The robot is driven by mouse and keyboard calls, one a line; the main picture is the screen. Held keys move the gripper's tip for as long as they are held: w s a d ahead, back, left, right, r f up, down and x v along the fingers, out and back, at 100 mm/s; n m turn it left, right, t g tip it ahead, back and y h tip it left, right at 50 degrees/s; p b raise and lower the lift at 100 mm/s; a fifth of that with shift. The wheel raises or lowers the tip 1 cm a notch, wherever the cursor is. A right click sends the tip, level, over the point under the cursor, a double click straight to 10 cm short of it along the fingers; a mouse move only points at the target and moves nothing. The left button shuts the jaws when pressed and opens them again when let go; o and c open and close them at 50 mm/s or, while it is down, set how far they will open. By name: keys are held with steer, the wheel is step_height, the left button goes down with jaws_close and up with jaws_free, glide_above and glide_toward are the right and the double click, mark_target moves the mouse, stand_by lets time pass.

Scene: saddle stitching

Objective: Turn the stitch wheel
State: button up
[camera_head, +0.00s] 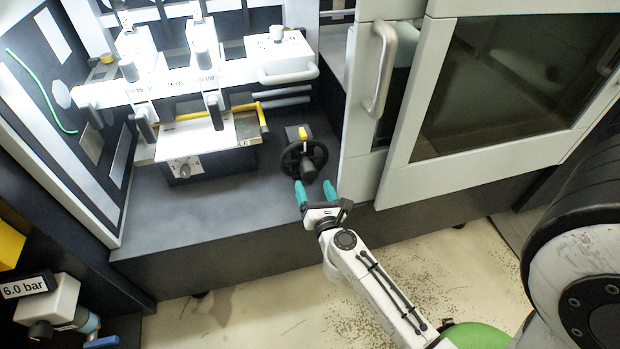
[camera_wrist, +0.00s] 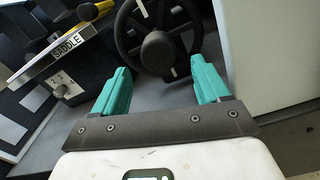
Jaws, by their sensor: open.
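My gripper (camera_head: 315,191) has teal fingers, which are open and apart. It is just in front of the wheel's lower edge. In the wrist view my gripper (camera_wrist: 160,75) has nothing between its fingers, and the wheel hub is ahead of the gap. Whether a finger touches the wheel I cannot tell.
The grey door (camera_head: 365,110) with a vertical handle stands close to the right of the wheel. A saddle unit (camera_head: 205,160) with a yellow bar is to the left. The deck (camera_head: 200,210) at the front left is clear. A yellow block (camera_head: 292,133) sits behind the wheel.

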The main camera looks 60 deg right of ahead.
steer(key=shift+v, duration=2.1)
steer(key=shift+w, duration=0.1)
steer(key=w+a+r+n+t+y, duration=0.15)
steer(key=w+a+n+y, duration=0.25)
steer(key=a+n+y, duration=0.6)
steer(key=w+a+r+n+t+y, duration=0.1)
steer(key=w+a+n+t+y, duration=0.4)
steer(key=n, duration=0.9)
steer(key=s+a+f+n+g+y, duration=0.1)
steer(key=s+a+f+n+g, duration=0.35)
steer(key=n, duration=0.45)
steer(key=s+a+f+n+g+y, duration=0.1)
steer(key=s+a+f+n+g, duration=0.15)
steer(key=s+n+g, duration=0.4)
steer(key=s+d+r+n+g+h, duration=0.35)
steer(key=s+n+g, duration=0.25)
steer(key=s+n, duration=0.3)
step_height(320, 180, up, 22)
steer(key=p, duration=2.3)
steer(key=shift+w+a+p, duration=0.2)
steer(key=shift+w+p, duration=0.1)
steer(key=shift+p, duration=0.05)
